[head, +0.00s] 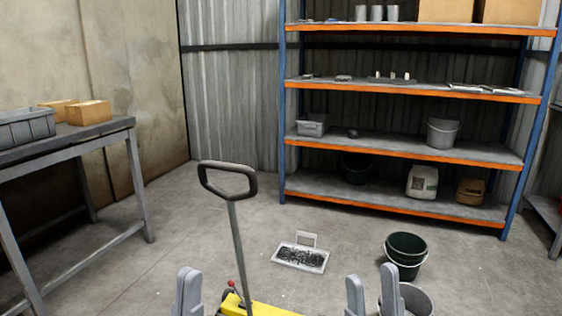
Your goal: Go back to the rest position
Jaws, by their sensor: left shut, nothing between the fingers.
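My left gripper (188,291) shows at the bottom edge, left of the pallet jack's handle. Its grey fingers are together, with nothing between them. My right gripper (372,295) shows at the bottom edge, right of the handle. Its two fingers stand apart and I see nothing held between them. The rest of both arms is outside the view. Neither gripper touches anything that I can see.
A yellow pallet jack (262,308) with an upright handle (234,232) stands between my grippers. A grit-filled tray (301,256), a dark green bucket (405,254) and a grey bucket (428,300) are on the floor. A workbench (75,137) stands left, shelving (400,147) behind.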

